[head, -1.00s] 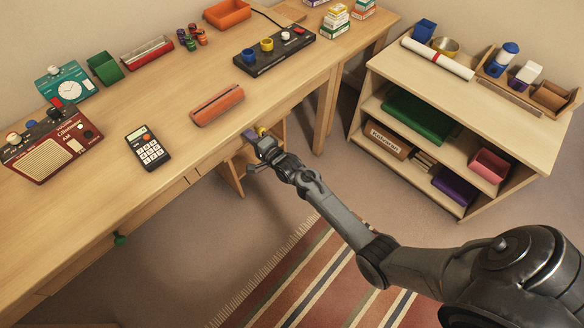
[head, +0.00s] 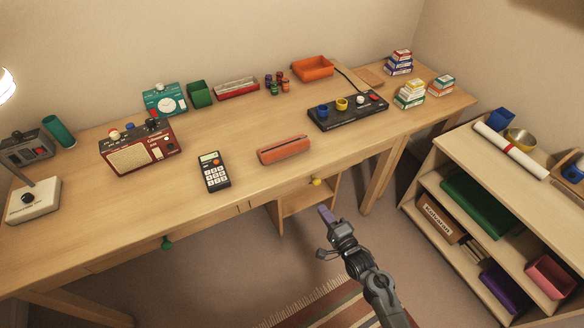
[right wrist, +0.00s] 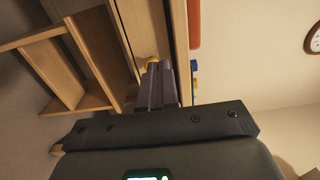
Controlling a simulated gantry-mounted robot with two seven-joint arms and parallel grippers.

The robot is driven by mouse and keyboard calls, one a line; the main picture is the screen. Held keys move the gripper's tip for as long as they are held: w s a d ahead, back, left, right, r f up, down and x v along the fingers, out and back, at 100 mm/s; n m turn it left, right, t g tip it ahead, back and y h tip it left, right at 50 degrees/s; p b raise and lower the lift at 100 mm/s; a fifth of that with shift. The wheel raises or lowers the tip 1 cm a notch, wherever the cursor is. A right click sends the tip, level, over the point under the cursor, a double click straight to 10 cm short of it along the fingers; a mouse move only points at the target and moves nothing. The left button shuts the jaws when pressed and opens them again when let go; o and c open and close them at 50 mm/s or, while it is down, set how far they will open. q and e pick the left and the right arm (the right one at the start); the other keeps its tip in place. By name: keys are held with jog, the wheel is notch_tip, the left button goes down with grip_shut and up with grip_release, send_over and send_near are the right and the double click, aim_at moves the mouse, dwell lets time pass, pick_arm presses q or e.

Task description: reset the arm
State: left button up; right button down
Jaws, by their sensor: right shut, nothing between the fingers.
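My right gripper (head: 326,214) hangs in front of the desk's front edge, below the level of the desktop. Its fingers are together with nothing between them. In the right wrist view the shut fingers (right wrist: 158,84) point toward a yellow knob (right wrist: 151,61) on the desk front. The yellow knob also shows in the head view (head: 316,181), just up and left of the fingertips; the fingers look apart from it in the head view, but the wrist view does not make the gap clear. My left gripper is not in view.
The desk (head: 110,200) carries a calculator (head: 213,171), an orange-red holder (head: 284,149), a red radio (head: 139,147) and a black control panel (head: 348,111). A green knob (head: 167,243) sticks out of its front. A low shelf (head: 470,165) stands at the right. Open floor lies between.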

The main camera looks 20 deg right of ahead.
jog(key=s+a+r+n+g, duration=0.1)
jog(key=s+a+n+g, duration=0.6)
jog(key=s, duration=0.7)
jog(key=s+a+r+n+g, duration=0.1)
jog(key=s+r+n+g, duration=0.3)
jog(key=s+n+g, duration=0.65)
notch_tip(320, 180, up, 29)
jog(key=s+n+t+p, duration=0.2)
jog(key=t+p, duration=0.1)
jog(key=p, duration=2.6)
jog(key=shift+s+h, duration=0.35)
jog(key=shift+h, duration=0.05)
